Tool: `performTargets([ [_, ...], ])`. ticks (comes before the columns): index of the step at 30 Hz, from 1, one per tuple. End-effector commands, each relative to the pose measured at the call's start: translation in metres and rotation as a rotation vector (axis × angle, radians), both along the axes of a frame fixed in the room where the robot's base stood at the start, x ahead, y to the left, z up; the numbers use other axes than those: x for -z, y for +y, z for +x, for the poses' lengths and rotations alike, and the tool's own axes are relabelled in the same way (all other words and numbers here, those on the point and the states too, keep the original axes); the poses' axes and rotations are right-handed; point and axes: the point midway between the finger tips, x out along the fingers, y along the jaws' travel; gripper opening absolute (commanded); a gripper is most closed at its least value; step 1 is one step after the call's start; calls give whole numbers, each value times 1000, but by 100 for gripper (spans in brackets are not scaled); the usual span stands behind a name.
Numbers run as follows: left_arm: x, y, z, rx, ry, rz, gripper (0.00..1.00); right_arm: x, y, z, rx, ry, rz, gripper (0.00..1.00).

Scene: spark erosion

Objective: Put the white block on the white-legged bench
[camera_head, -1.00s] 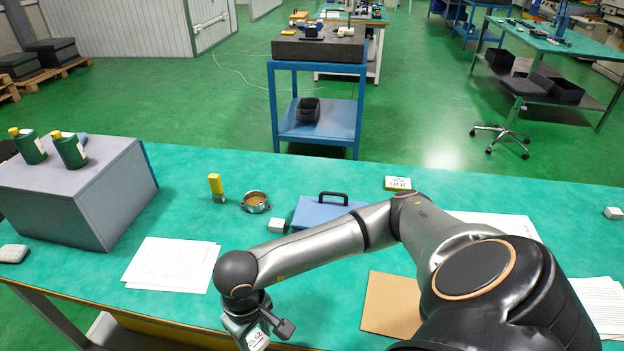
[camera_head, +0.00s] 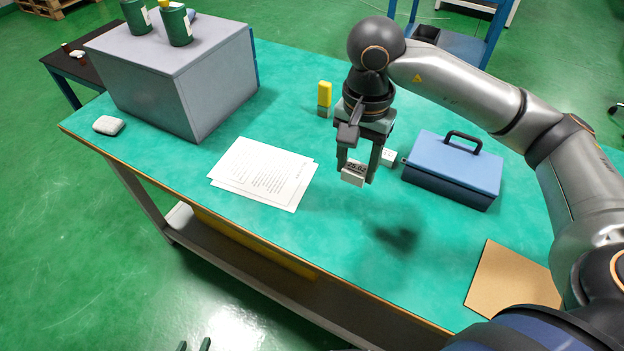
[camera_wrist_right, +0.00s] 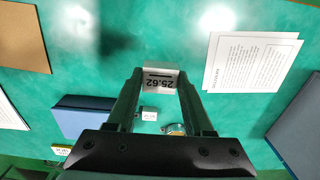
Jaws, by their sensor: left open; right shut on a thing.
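My right gripper (camera_head: 358,165) is shut on a white block (camera_head: 353,174) marked 25.62, held above the green-topped bench (camera_head: 340,225). In the right wrist view the block (camera_wrist_right: 160,79) sits between the fingertips (camera_wrist_right: 161,88). A smaller white block (camera_head: 388,158) rests on the bench beside the blue case. At the top edge, a pale frame (camera_head: 480,9) shows, perhaps part of a white-legged bench; most of it is out of view.
A blue case (camera_head: 455,170) with a black handle stands right of the held block. A yellow-topped item (camera_head: 324,98), papers (camera_head: 262,172), a grey cabinet (camera_head: 180,75) with green bottles and a brown sheet (camera_head: 512,280) are also on the green top. Floor is clear in front.

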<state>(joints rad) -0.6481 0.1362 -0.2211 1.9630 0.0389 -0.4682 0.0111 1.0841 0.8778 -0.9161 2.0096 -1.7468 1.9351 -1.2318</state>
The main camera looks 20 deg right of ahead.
Motion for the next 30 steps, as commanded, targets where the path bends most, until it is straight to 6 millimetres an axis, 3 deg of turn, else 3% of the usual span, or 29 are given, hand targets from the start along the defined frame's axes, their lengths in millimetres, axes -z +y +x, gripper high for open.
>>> performTargets([
  [11,-9,5,-3,-9,-3,6,50,35,83,17,-8,2,5,0],
  [15,-6,7,-8,-12,6,9,50,62,106,21,-5,5,2,0],
  [27,-6,9,-9,-16,5,11,50,101,137,29,-4,2,2,0],
  [30,-9,10,-8,-17,4,12,50,117,135,28,-2,4,1,0],
])
